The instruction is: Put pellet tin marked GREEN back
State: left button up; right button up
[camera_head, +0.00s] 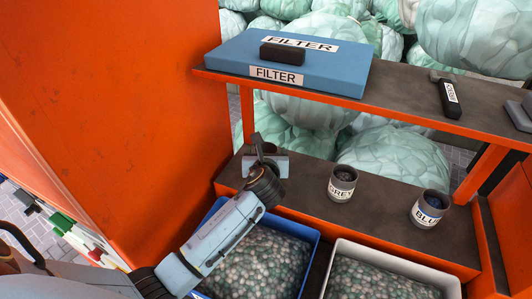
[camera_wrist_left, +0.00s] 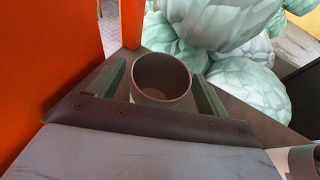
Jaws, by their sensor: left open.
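A dark round tin (camera_wrist_left: 161,80) stands upright on the lower shelf between the fingers of my left gripper (camera_wrist_left: 163,92) in the left wrist view. The fingers are open, one on each side of it, and its inside looks empty. In the head view my left gripper (camera_head: 266,158) is over the left end of the lower shelf and largely hides this tin (camera_head: 269,147). No label shows on it, so I cannot read its marking. My right gripper is not in view.
A GREY tin (camera_head: 342,183) and a BLUE tin (camera_head: 430,207) stand to the right on the lower shelf (camera_head: 385,210). Pellet bins, blue (camera_head: 312,239) and white (camera_head: 400,257), sit in front. A blue FILTER box (camera_head: 335,75) lies on the upper shelf (camera_head: 400,86). An orange panel (camera_head: 120,110) rises at left.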

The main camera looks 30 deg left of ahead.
pick_arm(q)
jog(key=shift+s+d+r, duration=0.1)
jog(key=shift+s+r, duration=0.1)
jog(key=shift+s, duration=0.05)
jog(key=p+v, duration=0.1)
jog(key=v, duration=1)
jog(key=shift+s, duration=0.2)
jog(key=shift+r, duration=0.2)
